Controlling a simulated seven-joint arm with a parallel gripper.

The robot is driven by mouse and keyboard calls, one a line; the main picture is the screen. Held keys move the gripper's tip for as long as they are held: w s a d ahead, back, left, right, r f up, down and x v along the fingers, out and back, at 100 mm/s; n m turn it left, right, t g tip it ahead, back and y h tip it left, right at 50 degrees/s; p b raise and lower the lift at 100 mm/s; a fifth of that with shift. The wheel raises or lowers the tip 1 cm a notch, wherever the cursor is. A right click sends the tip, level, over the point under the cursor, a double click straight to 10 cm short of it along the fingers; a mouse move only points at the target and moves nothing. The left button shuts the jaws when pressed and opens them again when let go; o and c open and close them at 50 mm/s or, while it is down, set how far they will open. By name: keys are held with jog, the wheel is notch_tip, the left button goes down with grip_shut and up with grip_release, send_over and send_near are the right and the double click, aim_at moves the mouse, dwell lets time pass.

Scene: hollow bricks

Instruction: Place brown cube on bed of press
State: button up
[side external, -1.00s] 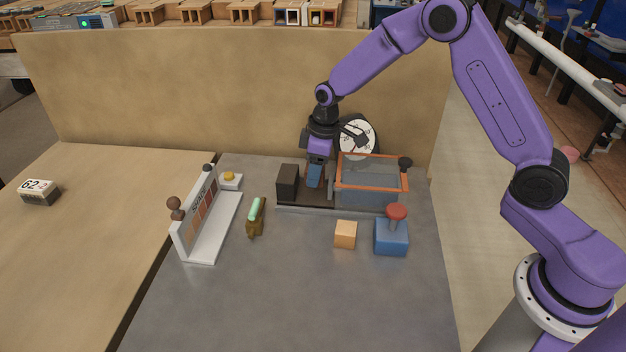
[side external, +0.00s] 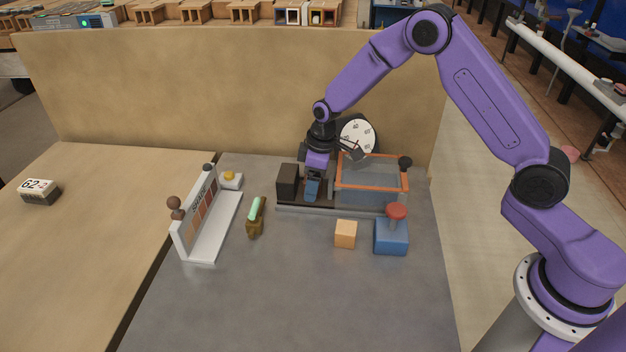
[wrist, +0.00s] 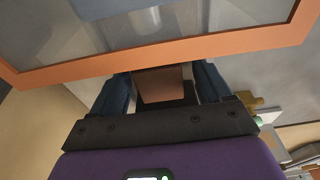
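The press has a low dark bed (side external: 324,197), a black block (side external: 287,182) at its left end and a clear cover with an orange frame (side external: 372,190) at its right. My gripper (side external: 312,190) points down over the bed, between the black block and the cover. In the wrist view a brown cube (wrist: 160,84) sits between the blue fingers of my gripper (wrist: 160,88), which look closed around it. The side view hides the cube behind a finger, so its contact with the bed cannot be seen. The orange frame (wrist: 165,54) crosses close in front of the wrist camera.
A round dial (side external: 357,137) stands behind the press. A light orange cube (side external: 345,234) and a blue box with a red knob (side external: 391,237) stand in front. A white colour rack (side external: 211,225) and a green-topped brown tool (side external: 255,217) lie left. The front table is clear.

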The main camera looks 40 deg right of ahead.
notch_tip(320, 180, up, 12)
jog(key=s+d, duration=0.1)
jog(key=shift+s+d+r, duration=0.15)
dwell(0.5)
jog(key=s+a+r+n, duration=0.1)
jog(key=s+a+r, duration=0.1)
jog(key=s, duration=0.8)
jog(key=s+a+r+n, duration=0.1)
jog(key=s+r, duration=0.1)
jog(key=s, duration=0.7)
jog(key=s+d, duration=0.3)
jog(key=s, duration=0.5)
jog(key=s+d+n+g, duration=0.1)
jog(key=s+d, duration=0.2)
jog(key=s, duration=0.6)
jog(key=shift+s+d+f+n+h, duration=0.15)
jog(key=shift+s+d+n+h, duration=0.15)
jog(key=shift+d+h, duration=0.1)
jog(key=shift+w, duration=0.1)
